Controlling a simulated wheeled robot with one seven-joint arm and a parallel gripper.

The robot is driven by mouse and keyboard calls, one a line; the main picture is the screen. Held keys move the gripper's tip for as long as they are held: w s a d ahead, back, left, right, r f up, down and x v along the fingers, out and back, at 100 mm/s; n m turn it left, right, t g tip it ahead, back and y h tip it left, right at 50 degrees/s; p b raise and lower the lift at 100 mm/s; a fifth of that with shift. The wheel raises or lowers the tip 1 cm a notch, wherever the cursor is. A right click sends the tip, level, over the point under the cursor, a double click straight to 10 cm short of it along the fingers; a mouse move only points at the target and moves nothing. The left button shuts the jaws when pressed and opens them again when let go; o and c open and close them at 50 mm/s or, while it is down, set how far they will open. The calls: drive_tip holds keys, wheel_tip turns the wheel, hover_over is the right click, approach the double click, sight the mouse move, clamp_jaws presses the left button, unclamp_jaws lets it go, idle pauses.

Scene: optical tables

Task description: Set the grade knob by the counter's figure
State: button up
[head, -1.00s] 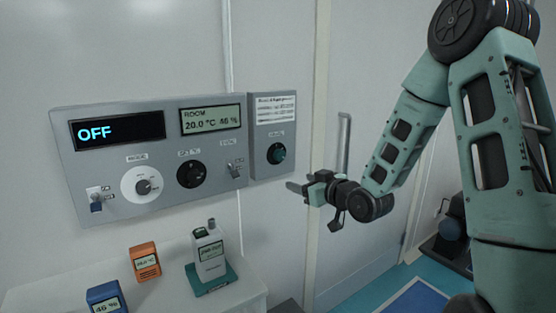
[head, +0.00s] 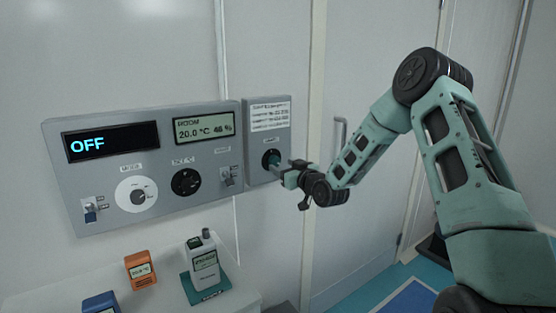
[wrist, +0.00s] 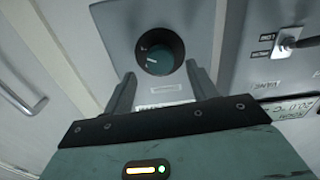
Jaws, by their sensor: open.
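The grade knob (head: 271,159) is a dark teal dial on the right-hand grey panel, under a white printed label. In the wrist view the knob (wrist: 160,52) has a pale pointer line and lies just ahead of my gripper, between the lines of its two fingers. My gripper (wrist: 158,88) is open and empty. In the head view my gripper (head: 287,176) is close to the knob and partly covers its right side. I cannot tell whether a finger touches it. The counter (head: 203,264) is a white handheld device on a teal stand; its screen figures are too small to read.
The main panel (head: 140,217) has a display reading OFF, a room display of 20.0 °C, switches and two other dials. An orange meter (head: 141,270) and a blue meter (head: 101,303) stand on the white bench (head: 165,298). A door handle (head: 339,140) is to the right.

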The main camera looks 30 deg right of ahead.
sight(276, 162)
drive_tip(key=shift+w+p, duration=0.4)
drive_tip(key=shift+w, duration=1.55)
drive_tip(key=c, duration=1)
drive_tip(key=shift+a, duration=0.1)
